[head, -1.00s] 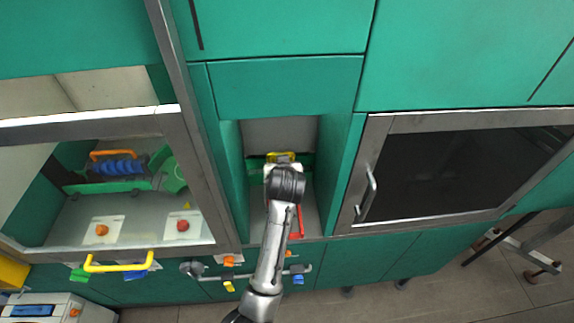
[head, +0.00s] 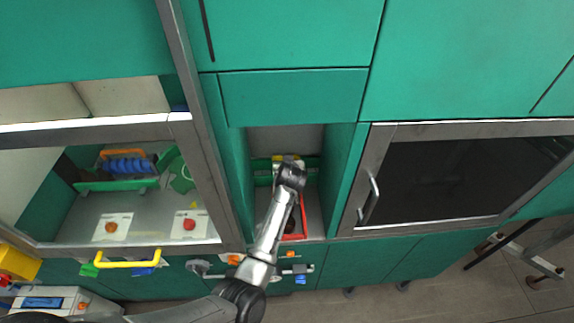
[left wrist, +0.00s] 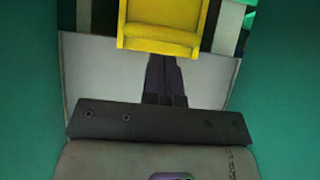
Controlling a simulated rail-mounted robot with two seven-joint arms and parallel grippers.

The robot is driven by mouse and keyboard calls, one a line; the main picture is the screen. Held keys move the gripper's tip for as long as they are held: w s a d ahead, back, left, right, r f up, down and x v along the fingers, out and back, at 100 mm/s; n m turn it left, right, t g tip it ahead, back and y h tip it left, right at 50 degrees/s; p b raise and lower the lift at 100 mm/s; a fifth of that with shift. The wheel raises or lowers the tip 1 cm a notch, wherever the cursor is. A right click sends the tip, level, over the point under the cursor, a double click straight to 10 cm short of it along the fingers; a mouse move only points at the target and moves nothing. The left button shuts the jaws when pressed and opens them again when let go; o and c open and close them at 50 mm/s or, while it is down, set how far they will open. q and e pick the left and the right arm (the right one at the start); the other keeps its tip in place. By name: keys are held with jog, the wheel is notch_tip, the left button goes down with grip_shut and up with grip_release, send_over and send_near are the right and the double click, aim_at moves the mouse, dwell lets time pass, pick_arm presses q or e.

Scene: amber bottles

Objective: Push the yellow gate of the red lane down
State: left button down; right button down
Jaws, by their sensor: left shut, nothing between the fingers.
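The yellow gate (head: 281,158) is at the back of the narrow green alcove in the head view, partly hidden by my left gripper. In the left wrist view the yellow gate (left wrist: 163,26) fills the top middle, with a raised lip at its lower edge. My left gripper (left wrist: 163,62) is shut and empty, its dark fingers ending at that lower edge; I cannot tell whether they touch it. In the head view the left gripper (head: 287,163) is inside the alcove, its fingertips hidden by the wrist. A red tray-like part (head: 303,222) lies on the alcove floor, partly behind my arm.
Green alcove walls (head: 340,185) stand close on both sides of my arm. To the left is a glass-fronted compartment with a yellow handle (head: 128,264) below it. To the right is a dark-windowed door with a metal handle (head: 369,198).

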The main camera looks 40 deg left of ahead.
pick_arm(q)
jog(key=shift+a+f, duration=0.1)
jog(key=shift+f, duration=0.5)
jog(key=shift+w, duration=0.1)
notch_tip(320, 180, down, 4)
jog(key=b, duration=0.3)
jog(key=shift+f, duration=0.25)
